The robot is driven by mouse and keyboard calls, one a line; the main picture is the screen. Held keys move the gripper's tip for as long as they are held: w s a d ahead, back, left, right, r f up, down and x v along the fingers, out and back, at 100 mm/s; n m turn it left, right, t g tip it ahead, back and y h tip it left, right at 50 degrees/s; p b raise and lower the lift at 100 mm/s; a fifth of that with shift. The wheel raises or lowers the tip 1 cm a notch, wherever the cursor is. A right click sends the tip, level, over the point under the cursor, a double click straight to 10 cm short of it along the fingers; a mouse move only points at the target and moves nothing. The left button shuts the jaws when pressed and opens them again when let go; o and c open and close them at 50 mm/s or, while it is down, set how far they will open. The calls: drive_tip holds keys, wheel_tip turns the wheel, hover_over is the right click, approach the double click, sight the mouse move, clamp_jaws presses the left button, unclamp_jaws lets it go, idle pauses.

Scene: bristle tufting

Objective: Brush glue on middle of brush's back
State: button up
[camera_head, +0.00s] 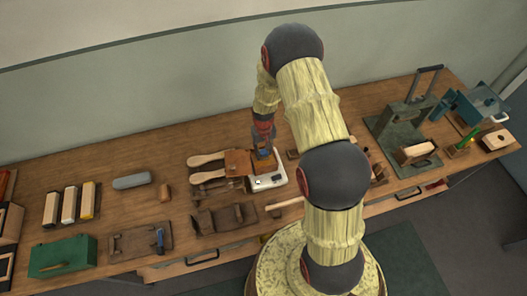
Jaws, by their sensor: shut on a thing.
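My gripper (263,148) is small in the view, pointing down over the middle of the bench. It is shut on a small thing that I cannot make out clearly. Directly below is a white tray (279,183) with dark spots on it; I cannot tell whether the held thing touches it. Left of the tray, two pale wooden brush-like pieces with handles (207,159) lie side by side, their right ends by a brown block (237,163). I cannot tell which piece is the brush's back, and no glue can be made out for certain.
My arm covers part of the bench (130,161) right of the tray. A green box (62,257) stands at the front left and a grey-green press-like stand (400,128) at the right. A grey rounded case (131,181) lies left of centre. The back left of the bench is clear.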

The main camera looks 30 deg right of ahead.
sight(264, 151)
drive_tip(key=shift+s+f+b, duration=0.1)
drive_tip(key=shift+f+b, duration=0.35)
idle(1.6)
drive_tip(key=shift+r, duration=0.1)
drive_tip(key=shift+r+p, duration=1.8)
drive_tip(key=shift+r, duration=1.65)
